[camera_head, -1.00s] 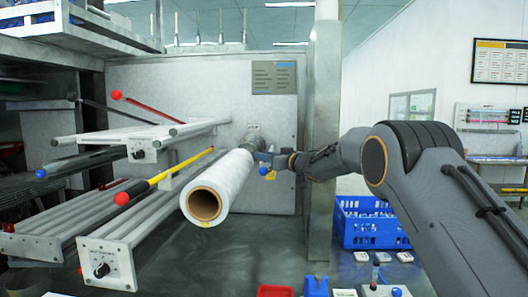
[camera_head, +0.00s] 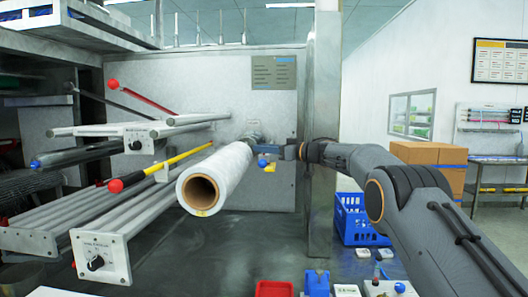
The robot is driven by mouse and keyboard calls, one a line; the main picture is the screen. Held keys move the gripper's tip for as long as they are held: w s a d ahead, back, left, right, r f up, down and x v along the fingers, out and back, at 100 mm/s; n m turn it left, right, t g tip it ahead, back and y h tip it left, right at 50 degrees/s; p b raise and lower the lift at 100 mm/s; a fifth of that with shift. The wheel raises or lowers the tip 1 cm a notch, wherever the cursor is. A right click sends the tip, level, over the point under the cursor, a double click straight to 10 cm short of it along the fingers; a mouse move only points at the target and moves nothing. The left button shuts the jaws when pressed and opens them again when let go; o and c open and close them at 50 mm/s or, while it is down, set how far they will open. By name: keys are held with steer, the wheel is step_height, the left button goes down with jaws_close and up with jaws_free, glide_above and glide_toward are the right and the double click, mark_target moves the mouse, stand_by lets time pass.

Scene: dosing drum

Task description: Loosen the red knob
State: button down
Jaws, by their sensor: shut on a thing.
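My gripper (camera_head: 268,152) is at the far end of the white roll, in front of the grey machine panel. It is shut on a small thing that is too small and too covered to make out. A blue ball (camera_head: 262,163) shows just below the jaws. No red knob shows at the gripper. Two red ball ends show at the left, well away from my gripper: an upper red ball (camera_head: 113,84) on a red lever and a lower red ball (camera_head: 115,186) on a yellow-and-black lever.
The white roll (camera_head: 226,172) juts toward me beside the gripper. A metal post (camera_head: 323,110) stands close to its right. A blue crate (camera_head: 352,222), a red tray (camera_head: 275,289) and small switch boxes sit low on the right. Cardboard boxes (camera_head: 428,154) stand behind.

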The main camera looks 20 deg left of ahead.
steer(key=shift+r, duration=0.15)
steer(key=c, duration=1.5)
jaws_free()
steer(key=shift+c, duration=0.2)
steer(key=b+v, duration=0.2)
steer(key=v, duration=0.5)
steer(key=shift+d+b, duration=0.35)
steer(key=shift+d, duration=0.05)
